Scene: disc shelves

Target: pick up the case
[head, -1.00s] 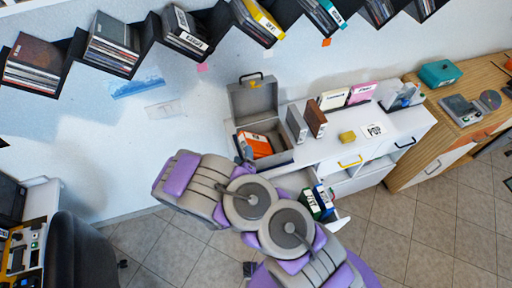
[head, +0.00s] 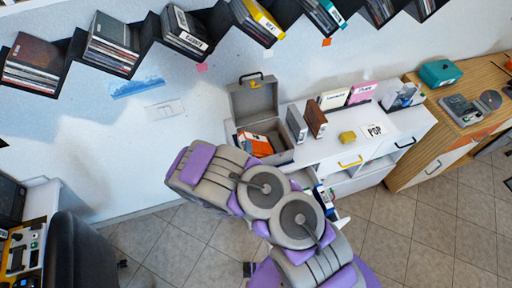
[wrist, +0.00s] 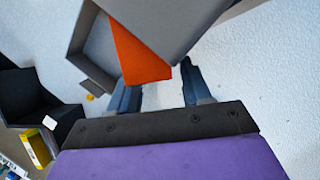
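An orange case with a white and dark label (head: 255,144) lies in the open grey box (head: 283,158) at the left end of the white cabinet. In the wrist view an orange panel (wrist: 137,55) shows against grey box-like surfaces (wrist: 165,22), close beyond my fingers. My gripper (wrist: 160,84) has its two fingers apart, with white wall showing between them. The orange panel's lower edge is near the left finger; I cannot tell whether they touch. In the head view my gripper is hidden behind my arm.
Black zigzag shelves (head: 148,38) with cases line the wall. A dark chair (head: 80,255) stands lower left.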

